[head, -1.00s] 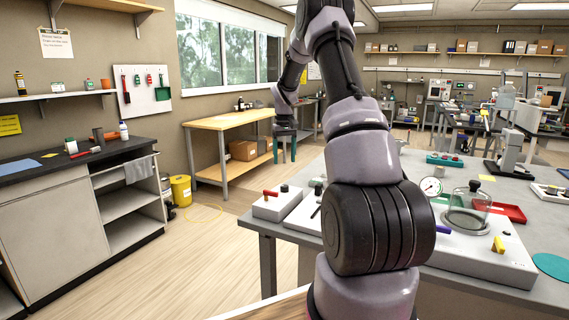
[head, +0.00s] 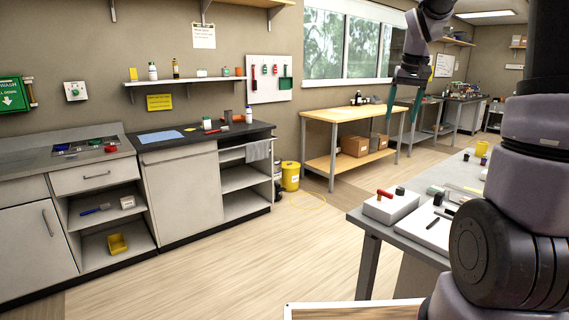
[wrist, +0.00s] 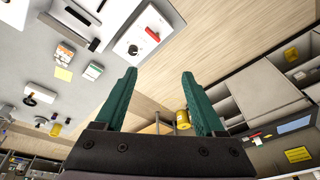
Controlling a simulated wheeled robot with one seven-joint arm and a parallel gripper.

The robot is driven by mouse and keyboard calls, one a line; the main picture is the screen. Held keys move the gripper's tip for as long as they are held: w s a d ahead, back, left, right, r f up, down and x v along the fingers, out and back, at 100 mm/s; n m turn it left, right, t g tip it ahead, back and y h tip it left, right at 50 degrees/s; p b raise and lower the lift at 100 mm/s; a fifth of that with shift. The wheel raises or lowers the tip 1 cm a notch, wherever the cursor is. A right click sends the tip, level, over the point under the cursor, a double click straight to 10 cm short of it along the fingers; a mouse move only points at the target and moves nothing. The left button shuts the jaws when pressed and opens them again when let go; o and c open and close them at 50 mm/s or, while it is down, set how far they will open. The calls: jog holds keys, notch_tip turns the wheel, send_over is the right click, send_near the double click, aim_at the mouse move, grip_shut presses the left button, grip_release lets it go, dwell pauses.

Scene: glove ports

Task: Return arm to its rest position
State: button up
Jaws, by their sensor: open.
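My gripper (head: 403,107) hangs in the air at the upper right of the head view, its two green fingers apart and pointing down. Nothing is between the fingers. In the wrist view my gripper (wrist: 160,88) also shows open and empty, with the green fingers spread. My arm fills the right edge of the head view and hides part of the grey table (head: 362,222).
A white box with a red handle (head: 390,205) stands on the grey table's near corner. A wooden bench (head: 350,113) stands under the window. A black-topped counter (head: 190,140) lines the left wall, with a yellow bin (head: 290,176) beside it.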

jog(key=s+a+r+t, duration=0.1)
jog(key=s+a, duration=0.2)
jog(key=s, duration=0.5)
jog(key=s+a+r+m+t+y, duration=0.1)
jog(key=s+a+r, duration=0.1)
jog(key=s, duration=0.6)
jog(key=s+a+r+t, duration=0.2)
jog(key=s+a, duration=0.1)
jog(key=s, duration=0.5)
jog(key=shift+a+m+y, duration=0.3)
jog(key=shift+m+y, duration=0.1)
